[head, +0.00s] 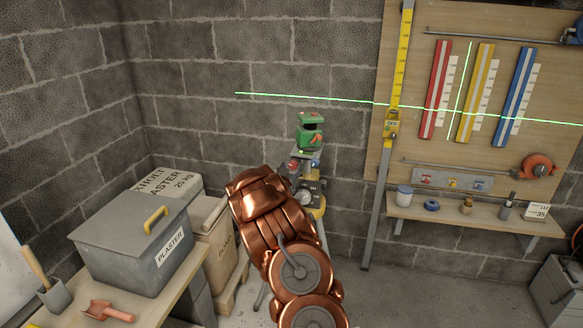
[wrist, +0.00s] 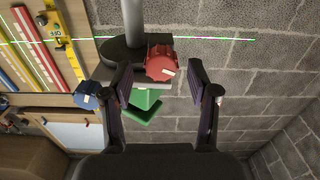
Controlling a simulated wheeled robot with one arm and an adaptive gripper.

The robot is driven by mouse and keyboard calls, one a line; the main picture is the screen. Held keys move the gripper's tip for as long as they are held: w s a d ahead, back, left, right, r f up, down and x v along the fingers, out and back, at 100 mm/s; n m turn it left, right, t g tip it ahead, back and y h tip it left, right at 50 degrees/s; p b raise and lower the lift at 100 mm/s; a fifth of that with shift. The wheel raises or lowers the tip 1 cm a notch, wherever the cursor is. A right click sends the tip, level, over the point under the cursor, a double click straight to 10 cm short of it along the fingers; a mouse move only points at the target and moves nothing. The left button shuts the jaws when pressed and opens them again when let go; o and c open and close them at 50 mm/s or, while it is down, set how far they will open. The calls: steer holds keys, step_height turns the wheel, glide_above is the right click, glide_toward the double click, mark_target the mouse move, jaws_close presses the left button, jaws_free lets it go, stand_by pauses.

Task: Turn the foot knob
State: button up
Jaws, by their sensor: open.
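A green laser level (head: 310,132) stands on a tripod head near the block wall, and its green body (wrist: 143,104) shows in the wrist view. A red knob (wrist: 161,63) with a white mark sits on the dark round base (wrist: 120,50) under the level; it also shows small in the head view (head: 294,166). A blue knob (wrist: 87,96) is at the left in the wrist view. No label shows which is the foot knob. My gripper (wrist: 160,70) is open, its fingers on either side of the red knob, with gaps visible. My copper arm hides part of the tripod in the head view.
A yellow staff (head: 397,80) and a pegboard (head: 500,60) with coloured rules stand to the right. A shelf (head: 470,215) holds small items.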

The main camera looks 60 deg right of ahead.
steer(key=shift+w+d+r, duration=0.1)
steer(key=shift+w+d, duration=0.1)
steer(key=shift+d, duration=0.3)
steer(key=c, duration=1.1)
steer(key=shift+a, duration=0.15)
jaws_close()
